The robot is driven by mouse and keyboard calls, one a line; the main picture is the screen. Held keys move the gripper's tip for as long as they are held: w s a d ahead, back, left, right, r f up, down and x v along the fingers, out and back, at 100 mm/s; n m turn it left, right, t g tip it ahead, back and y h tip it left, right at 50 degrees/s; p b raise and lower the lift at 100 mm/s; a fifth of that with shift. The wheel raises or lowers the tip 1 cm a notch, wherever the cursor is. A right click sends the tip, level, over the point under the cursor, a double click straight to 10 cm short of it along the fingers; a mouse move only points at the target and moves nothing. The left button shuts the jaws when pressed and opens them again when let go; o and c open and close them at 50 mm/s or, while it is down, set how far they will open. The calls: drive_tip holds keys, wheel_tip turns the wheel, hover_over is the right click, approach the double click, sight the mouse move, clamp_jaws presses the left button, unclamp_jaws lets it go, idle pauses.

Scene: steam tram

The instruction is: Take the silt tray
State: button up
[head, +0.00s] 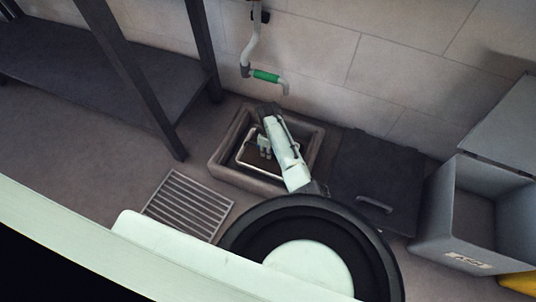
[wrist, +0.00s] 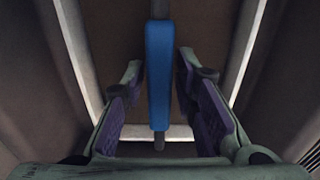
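The silt tray (head: 240,153) sits inside a square stone-coloured basin (head: 222,155) on the floor. It has a thin pale rim and a dark brown inside. In the wrist view its pale rim (wrist: 250,52) runs down both sides and across the bottom. A blue bar-shaped grip (wrist: 158,75) on a dark rod stands out in the middle. My gripper (head: 264,147) reaches down into the basin, over the tray. In the wrist view my gripper (wrist: 160,100) is open, with one finger on each side of the blue grip and a gap on both sides. The arm hides the tray's right part.
A pipe with a green-handled tap (head: 266,76) hangs on the wall above the basin. A metal floor grate (head: 188,204) lies at front left. A black lid with a handle (head: 375,178) lies right of the basin. A grey open bin (head: 470,240) stands at right, a dark shelf (head: 110,75) at left.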

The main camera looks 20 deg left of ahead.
clamp_jaws()
idle(0.3)
idle(0.3)
